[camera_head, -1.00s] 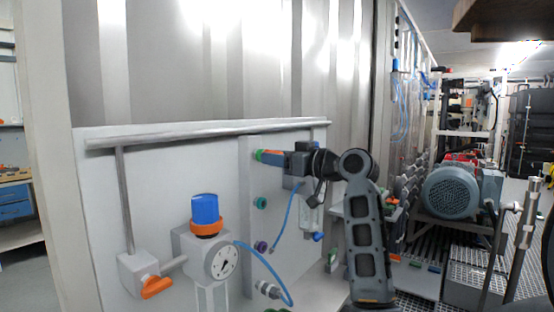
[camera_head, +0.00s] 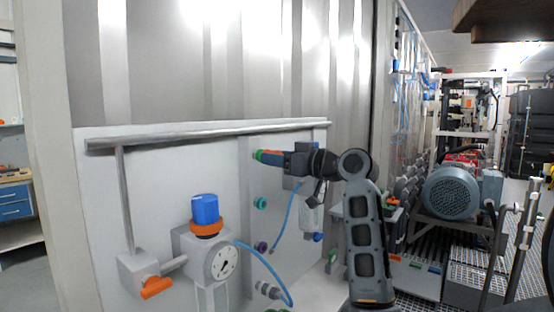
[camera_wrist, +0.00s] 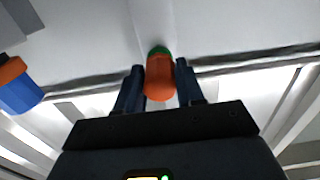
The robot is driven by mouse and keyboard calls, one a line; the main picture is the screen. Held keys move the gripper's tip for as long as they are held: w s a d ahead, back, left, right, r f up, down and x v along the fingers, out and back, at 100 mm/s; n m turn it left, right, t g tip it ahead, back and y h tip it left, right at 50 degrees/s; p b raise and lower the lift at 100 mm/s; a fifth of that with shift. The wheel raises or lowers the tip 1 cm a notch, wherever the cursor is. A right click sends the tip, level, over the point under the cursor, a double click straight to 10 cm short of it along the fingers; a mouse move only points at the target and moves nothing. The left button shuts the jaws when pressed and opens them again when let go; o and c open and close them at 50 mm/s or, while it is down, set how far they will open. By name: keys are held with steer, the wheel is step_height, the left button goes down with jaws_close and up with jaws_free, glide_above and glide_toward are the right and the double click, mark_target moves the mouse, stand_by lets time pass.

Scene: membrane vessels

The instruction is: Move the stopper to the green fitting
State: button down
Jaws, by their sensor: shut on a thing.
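The orange stopper (camera_wrist: 159,80) is between the two dark blue fingers of my gripper (camera_wrist: 159,84), which is shut on it. In the head view my gripper (camera_head: 270,157) points left at the upper part of the panel. The green fitting (camera_head: 258,155) is just beyond the fingertips. In the wrist view its green rim (camera_wrist: 159,50) shows directly behind the stopper's far end, in line with it. The stopper and the green look touching or very close; the contact itself is hidden.
Below on the panel (camera_head: 252,226) are a teal fitting (camera_head: 261,203) and a purple fitting (camera_head: 261,247). A blue hose (camera_head: 287,217) hangs beside them. A gauge (camera_head: 222,262) with a blue-capped regulator (camera_head: 205,210) stands to the left. A rail (camera_head: 200,134) runs above.

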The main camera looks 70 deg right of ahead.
steer(key=shift+w+d, duration=0.1)
steer(key=shift+w, duration=0.45)
steer(key=c, duration=0.6)
jaws_free()
steer(key=b+v, duration=0.2)
steer(key=v, duration=0.5)
steer(key=shift+s, duration=0.4)
